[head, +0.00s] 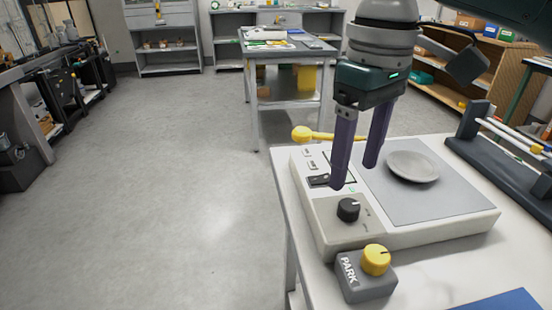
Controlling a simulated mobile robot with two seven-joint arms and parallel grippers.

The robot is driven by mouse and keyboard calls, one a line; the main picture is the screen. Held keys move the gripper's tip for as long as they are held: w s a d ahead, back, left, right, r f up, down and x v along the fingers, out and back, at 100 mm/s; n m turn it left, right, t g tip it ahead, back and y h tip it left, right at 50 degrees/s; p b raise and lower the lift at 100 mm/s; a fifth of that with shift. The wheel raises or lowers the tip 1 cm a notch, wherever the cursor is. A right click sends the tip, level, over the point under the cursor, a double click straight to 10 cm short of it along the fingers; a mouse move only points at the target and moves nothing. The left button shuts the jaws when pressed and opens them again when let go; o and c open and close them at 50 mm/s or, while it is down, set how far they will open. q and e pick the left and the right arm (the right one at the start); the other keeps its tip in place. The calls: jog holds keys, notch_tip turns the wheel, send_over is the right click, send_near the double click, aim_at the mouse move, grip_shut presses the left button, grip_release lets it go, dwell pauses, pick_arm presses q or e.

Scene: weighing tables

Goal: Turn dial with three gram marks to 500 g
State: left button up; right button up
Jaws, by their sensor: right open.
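The weighing device (420,234) is a pale box on the white table, with a grey plate and a round dish (412,166) on its right side. Its black dial (348,209) sits on the front left panel, with small marks beside it that are too small to read. A yellow knob (376,259) tops a grey block marked PARK (364,284) in front of the device. My right gripper (354,176) is open and empty, pointing down above the device, behind the black dial. Its fingers hide part of the panel and display. My left gripper is not in view.
A yellow-ended rod (303,133) shows behind the device. A dark rack (500,150) stands at the right, and a blue mat (503,301) lies at the front right. Another table (288,105) stands behind. Open floor (180,170) lies to the left.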

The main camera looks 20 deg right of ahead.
aim_at(352, 206)
jog(key=shift+m, duration=0.4)
jog(key=f, duration=0.3)
jog(key=d+f+b, duration=0.1)
jog(key=f, duration=0.1)
jog(key=w+f+b, duration=0.1)
jog(key=f, duration=0.2)
jog(key=shift+d+f, duration=0.3)
jog(key=shift+d, duration=0.1)
jog(key=shift+c, duration=0.4)
grip_shut()
